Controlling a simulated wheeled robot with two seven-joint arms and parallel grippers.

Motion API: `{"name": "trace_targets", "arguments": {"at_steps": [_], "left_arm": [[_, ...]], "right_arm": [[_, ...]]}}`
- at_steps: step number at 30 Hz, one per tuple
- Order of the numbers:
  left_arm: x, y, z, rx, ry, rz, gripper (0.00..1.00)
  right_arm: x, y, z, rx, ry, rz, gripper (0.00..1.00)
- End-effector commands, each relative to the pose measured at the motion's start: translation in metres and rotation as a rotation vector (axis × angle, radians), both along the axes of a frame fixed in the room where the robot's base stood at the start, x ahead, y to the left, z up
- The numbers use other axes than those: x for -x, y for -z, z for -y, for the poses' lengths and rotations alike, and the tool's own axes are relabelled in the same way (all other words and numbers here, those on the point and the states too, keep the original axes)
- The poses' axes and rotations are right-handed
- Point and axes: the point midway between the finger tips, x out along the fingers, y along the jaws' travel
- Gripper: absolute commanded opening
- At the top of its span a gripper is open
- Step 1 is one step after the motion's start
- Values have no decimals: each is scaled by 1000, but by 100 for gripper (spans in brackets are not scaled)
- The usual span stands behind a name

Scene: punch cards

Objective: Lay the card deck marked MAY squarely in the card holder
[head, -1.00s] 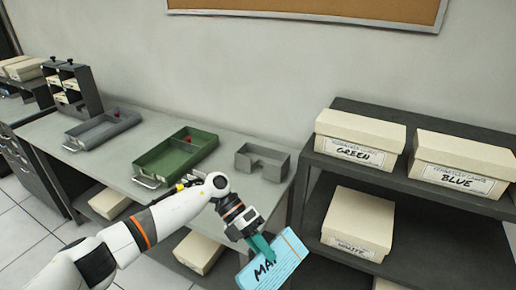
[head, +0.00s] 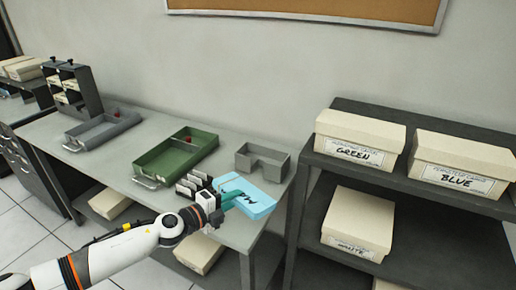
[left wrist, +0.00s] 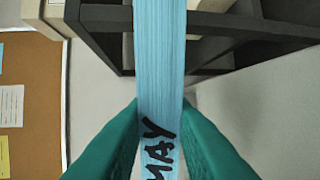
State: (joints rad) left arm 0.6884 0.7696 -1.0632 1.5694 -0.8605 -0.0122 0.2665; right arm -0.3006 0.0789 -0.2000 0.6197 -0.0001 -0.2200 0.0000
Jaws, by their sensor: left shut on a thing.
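The light blue card deck marked MAY (head: 256,201) is held by my left gripper (head: 228,200), whose teal fingers are shut on its left end. In the left wrist view the deck (left wrist: 160,60) stands edge-on between the two fingers (left wrist: 158,150), with MAY written on its edge. In the head view the deck is over the right front part of the table, in front of the card holder. The card holder (head: 248,161) is a small grey tray with a notch in its front wall; it looks empty. My right gripper does not show.
A green drawer tray (head: 160,166) and a grey tray (head: 90,136) stand left of the holder. A dark shelf (head: 320,190) with card boxes borders the table's right side.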

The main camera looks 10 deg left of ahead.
Motion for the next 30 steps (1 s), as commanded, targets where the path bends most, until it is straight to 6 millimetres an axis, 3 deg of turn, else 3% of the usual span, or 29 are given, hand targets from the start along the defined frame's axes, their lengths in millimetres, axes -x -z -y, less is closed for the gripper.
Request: {"name": "trace_targets", "arguments": {"at_steps": [12,22,30], "left_arm": [[-20,17,-44,49,-225,68,0],[-28,30,-68,64,-331,106,0],[-28,29,-68,81,-329,141,0]], "right_arm": [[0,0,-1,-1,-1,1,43],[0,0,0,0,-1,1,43],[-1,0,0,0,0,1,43]]}}
